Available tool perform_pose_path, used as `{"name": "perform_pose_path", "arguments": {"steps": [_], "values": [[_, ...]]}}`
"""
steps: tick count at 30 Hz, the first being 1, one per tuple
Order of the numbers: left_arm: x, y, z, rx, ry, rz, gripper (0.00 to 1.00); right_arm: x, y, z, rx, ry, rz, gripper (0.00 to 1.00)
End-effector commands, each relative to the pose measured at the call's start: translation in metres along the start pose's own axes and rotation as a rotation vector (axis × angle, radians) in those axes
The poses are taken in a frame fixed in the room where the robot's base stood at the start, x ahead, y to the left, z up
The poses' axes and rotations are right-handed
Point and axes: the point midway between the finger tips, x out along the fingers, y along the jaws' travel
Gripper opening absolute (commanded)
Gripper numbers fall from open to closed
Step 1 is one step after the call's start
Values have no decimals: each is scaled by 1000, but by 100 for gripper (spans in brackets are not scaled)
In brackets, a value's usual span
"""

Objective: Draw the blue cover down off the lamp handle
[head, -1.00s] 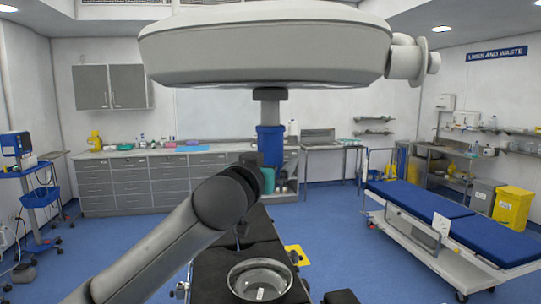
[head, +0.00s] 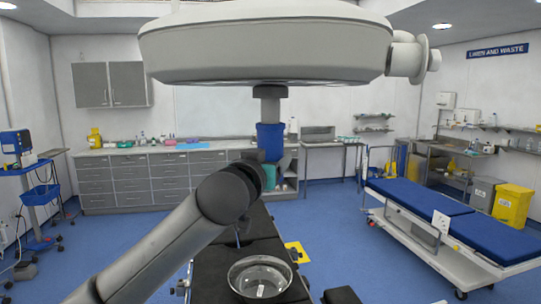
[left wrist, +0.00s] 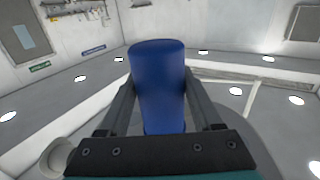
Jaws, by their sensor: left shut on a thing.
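The blue cover (head: 270,142) is a sleeve below the surgical lamp (head: 262,48). The grey lamp handle (head: 270,108) shows bare between the lamp's underside and the cover's top edge. The cover's top edge meets the grey handle; how much handle is inside is hidden. My left gripper (head: 257,157) is beside the cover's lower part, mostly hidden by my dark wrist. In the left wrist view the cover (left wrist: 158,75) stands upright between the two fingers of my left gripper (left wrist: 158,98), which are shut on it. My right gripper is not in view.
A wheeled bed with a blue mattress (head: 440,215) stands at the right. Cabinets (head: 160,178) line the back wall. The space around the cover is clear.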

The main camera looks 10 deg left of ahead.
Motion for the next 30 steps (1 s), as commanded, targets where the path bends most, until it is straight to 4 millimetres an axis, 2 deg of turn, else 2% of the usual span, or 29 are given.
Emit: {"name": "perform_pose_path", "arguments": {"steps": [1, 3, 8, 30], "values": [[0, 0, 0, 0, 0, 0, 34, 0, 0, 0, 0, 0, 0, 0], [0, 0, 0, 0, 0, 0, 26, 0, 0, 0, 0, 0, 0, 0], [0, 0, 3, 0, 0, 0, 25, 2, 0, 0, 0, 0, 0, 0], [0, 0, 42, 0, -2, 0, 25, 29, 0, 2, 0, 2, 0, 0]]}}
